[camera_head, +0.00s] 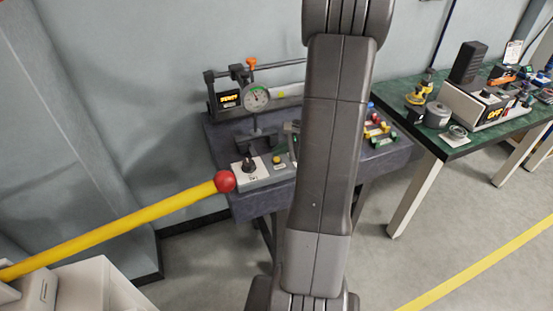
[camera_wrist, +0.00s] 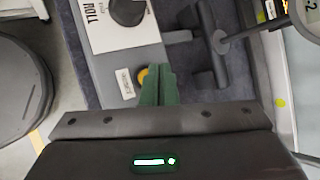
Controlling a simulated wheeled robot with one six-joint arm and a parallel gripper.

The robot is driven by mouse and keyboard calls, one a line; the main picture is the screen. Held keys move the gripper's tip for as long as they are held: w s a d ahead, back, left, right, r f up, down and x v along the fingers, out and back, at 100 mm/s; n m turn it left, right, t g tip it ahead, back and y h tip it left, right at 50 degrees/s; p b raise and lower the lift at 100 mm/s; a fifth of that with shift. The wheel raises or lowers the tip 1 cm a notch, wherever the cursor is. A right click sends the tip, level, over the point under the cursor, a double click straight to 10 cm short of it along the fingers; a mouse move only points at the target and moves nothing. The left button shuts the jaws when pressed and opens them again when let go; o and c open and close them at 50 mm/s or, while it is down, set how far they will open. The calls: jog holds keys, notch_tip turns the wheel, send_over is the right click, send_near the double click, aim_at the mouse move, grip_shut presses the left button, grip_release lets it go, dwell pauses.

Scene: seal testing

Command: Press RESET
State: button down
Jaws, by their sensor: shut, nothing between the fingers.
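A small yellow button (camera_wrist: 142,75) shows at the tip of my gripper (camera_wrist: 157,72) in the wrist view. The green fingers are shut and empty, and partly cover the button; I cannot tell whether they touch it. A small white label (camera_wrist: 125,84) lies beside the button, its text too small to read surely. In the head view the yellow button (camera_head: 277,160) is on the right part of a light control box (camera_head: 264,180), right of a black knob (camera_head: 249,166). My arm hides most of my gripper there.
A dial gauge (camera_head: 256,98) on a stand rises behind the control box. A yellow pole with a red ball end (camera_head: 225,181) reaches to the box's left. A green-topped table (camera_head: 455,145) with instruments stands at right. Colored parts (camera_head: 377,128) lie right of my arm.

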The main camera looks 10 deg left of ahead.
dwell(0.8)
jog(key=shift+f+b, duration=0.45)
jog(key=shift+f+b, duration=0.35)
jog(key=shift+b, duration=0.05)
dwell(0.3)
jog(key=shift+r, duration=0.1)
dwell(0.4)
jog(key=shift+r+p, duration=0.6)
jog(key=shift+r, duration=0.1)
jog(key=shift+r, duration=0.1)
jog(key=shift+r+p, duration=1.85)
jog(key=shift+r, duration=0.55)
